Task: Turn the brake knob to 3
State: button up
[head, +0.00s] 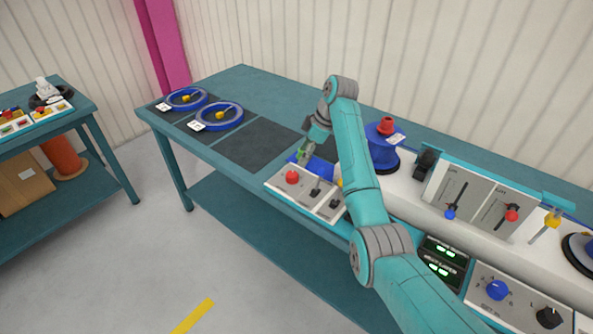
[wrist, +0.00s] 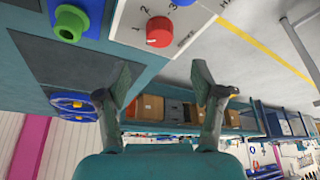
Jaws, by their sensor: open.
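A red knob (head: 292,177) sits on a light panel (head: 274,185) at the table's front edge. In the wrist view the red knob (wrist: 159,31) shows near the top, with printed numbers around it; its pointer setting and the label are too small to read surely. My gripper (head: 304,158) is above and just behind this panel in the head view. In the wrist view my gripper (wrist: 163,92) has its two fingers spread wide with nothing between them, apart from the knob.
Black switches (head: 315,192) sit right of the red knob. A green spindle (wrist: 70,22) on a blue base stands beside the panel. A blue knob (head: 497,289) and black knob (head: 548,317) are on another panel at right.

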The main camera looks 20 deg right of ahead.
aim_at(293, 174)
jog(key=x, duration=0.9)
jog(key=shift+f, duration=0.35)
jog(key=c, duration=1.1)
